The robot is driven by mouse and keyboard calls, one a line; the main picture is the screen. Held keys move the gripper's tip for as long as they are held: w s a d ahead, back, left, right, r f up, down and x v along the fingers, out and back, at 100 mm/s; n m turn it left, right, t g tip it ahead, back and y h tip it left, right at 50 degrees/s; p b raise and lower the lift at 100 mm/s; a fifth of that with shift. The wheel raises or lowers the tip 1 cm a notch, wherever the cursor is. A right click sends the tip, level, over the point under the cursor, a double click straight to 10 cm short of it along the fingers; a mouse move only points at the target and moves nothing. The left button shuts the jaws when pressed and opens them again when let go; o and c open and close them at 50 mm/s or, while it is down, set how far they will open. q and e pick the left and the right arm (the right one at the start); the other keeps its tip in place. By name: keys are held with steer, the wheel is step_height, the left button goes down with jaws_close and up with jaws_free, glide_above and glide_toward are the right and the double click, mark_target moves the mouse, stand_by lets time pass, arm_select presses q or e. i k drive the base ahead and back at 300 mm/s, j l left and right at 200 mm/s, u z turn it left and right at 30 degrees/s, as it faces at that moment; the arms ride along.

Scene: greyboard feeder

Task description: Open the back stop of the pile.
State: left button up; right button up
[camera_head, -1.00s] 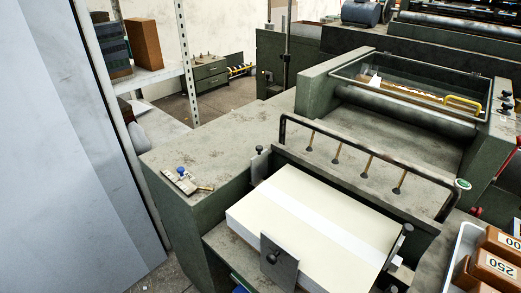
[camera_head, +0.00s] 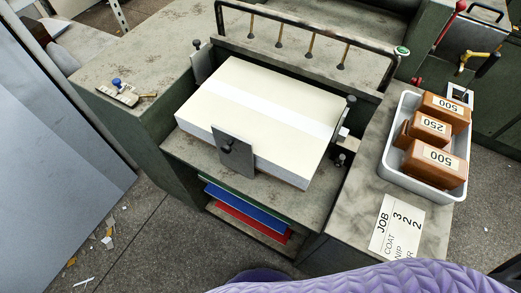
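The pile (camera_head: 235,87) is a thick stack of cream board with a paler band across it, lying on the feeder table (camera_head: 188,151). A grey upright plate with a dark knob, which looks like the back stop (camera_head: 234,157), stands against the pile's near face. Another upright plate (camera_head: 202,63) with a knob stands at the pile's left far corner, and a metal stop with knobs (camera_head: 343,128) is at its right side. Neither of my grippers is in view. A purple ribbed shape (camera_head: 420,278) at the bottom edge is perhaps part of my arm.
A white tray (camera_head: 392,166) with brown weights marked 500 and 250 stands on the right ledge, beside a job card (camera_head: 396,226). A dark bar (camera_head: 300,18) spans behind the pile. Coloured sheets (camera_head: 245,215) lie on a shelf below. Floor (camera_head: 150,230) is open at front left.

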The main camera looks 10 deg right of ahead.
mark_target(236, 152)
steer(key=j+z, duration=0.1)
steer(key=j, duration=0.7)
steer(key=k+j+z, duration=0.15)
steer(key=j, duration=0.6)
steer(key=i, duration=0.05)
